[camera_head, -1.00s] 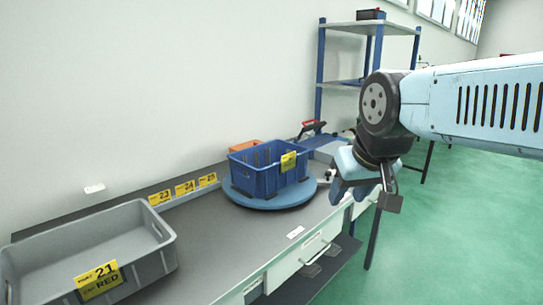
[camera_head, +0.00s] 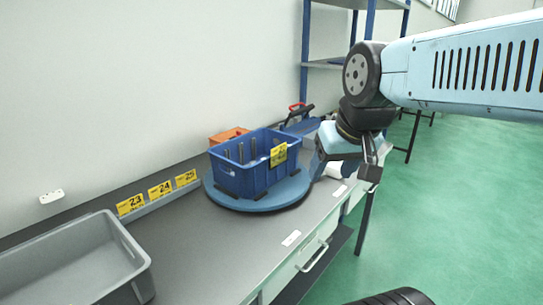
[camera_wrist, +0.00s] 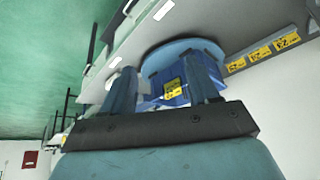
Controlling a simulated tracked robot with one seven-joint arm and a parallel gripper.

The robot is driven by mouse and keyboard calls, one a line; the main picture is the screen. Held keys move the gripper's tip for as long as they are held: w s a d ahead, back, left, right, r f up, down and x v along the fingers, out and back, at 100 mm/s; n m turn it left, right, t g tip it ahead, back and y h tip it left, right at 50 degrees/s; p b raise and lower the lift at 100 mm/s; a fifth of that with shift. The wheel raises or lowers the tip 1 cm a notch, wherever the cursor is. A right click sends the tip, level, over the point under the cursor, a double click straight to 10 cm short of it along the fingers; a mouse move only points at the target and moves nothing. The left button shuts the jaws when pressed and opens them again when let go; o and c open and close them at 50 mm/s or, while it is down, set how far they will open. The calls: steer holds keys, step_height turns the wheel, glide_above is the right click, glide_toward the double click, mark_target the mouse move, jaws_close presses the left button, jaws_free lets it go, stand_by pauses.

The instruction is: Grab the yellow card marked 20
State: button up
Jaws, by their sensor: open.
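A yellow card (camera_head: 279,155) hangs on the near side of a blue crate (camera_head: 240,180); its number is too small to read surely. The crate stands on a round blue turntable (camera_head: 262,203) on the grey bench. My gripper (camera_head: 345,168) is open and empty, to the right of the crate and apart from it. In the wrist view the two fingers of my gripper (camera_wrist: 163,80) are spread, and the card (camera_wrist: 173,88) shows between them, beyond the fingertips. The fingers hide parts of the crate there.
A grey bin (camera_head: 75,265) stands at the bench's left. Yellow cards marked 23 (camera_head: 130,205), 24 (camera_head: 160,190) and 25 (camera_head: 186,178) stand along the wall. An orange box (camera_head: 229,135) is behind the crate. A shelf rack (camera_head: 335,64) stands beyond. The front bench top is mostly clear.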

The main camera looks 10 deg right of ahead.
steer(key=o, duration=0.7)
steer(key=w+a+f+m+g+y, duration=0.2)
steer(key=a+f+m+y, duration=0.1)
steer(key=w+a+f+m+g+y, duration=0.1)
steer(key=a+f+m+y, duration=0.1)
steer(key=shift+w+f, duration=0.25)
steer(key=shift+w, duration=0.05)
steer(key=m+t+y, duration=0.5)
steer(key=m+t, duration=0.7)
steer(key=m, duration=1.1)
glide_toward(279, 147)
steer(key=x, duration=0.6)
steer(key=shift+w+a+f, duration=0.25)
steer(key=shift+w+f, duration=0.05)
steer(key=shift+f, duration=0.05)
steer(key=shift+r+x, duration=0.2)
steer(key=shift+x, duration=1.1)
steer(key=shift+r+x, duration=0.2)
steer(key=shift+x, duration=1.05)
